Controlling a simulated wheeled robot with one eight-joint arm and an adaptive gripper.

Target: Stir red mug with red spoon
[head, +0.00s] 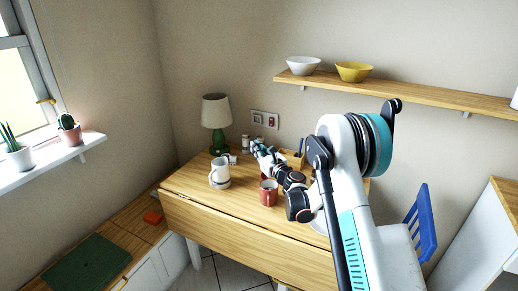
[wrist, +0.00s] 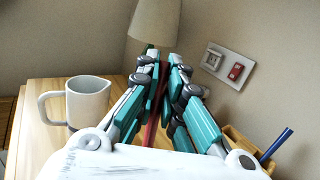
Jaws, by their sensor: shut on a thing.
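The red mug (head: 268,194) stands upright on the wooden table in the head view, near its front edge; I cannot see inside it. My gripper (head: 259,149) is behind the mug, over the back of the table, and points away towards the wall. In the wrist view my gripper (wrist: 164,64) is shut on a thin red strip, which looks like the red spoon (wrist: 152,130). Most of the spoon is hidden between the fingers, and I cannot make out its bowl. In the head view the spoon cannot be made out.
A white mug (head: 219,172) stands left of the red mug; it also shows in the wrist view (wrist: 90,103). A lamp (head: 216,118) stands at the back. A wooden box (head: 296,160) with a blue pen (wrist: 276,144) is beside my gripper. The table's front left is clear.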

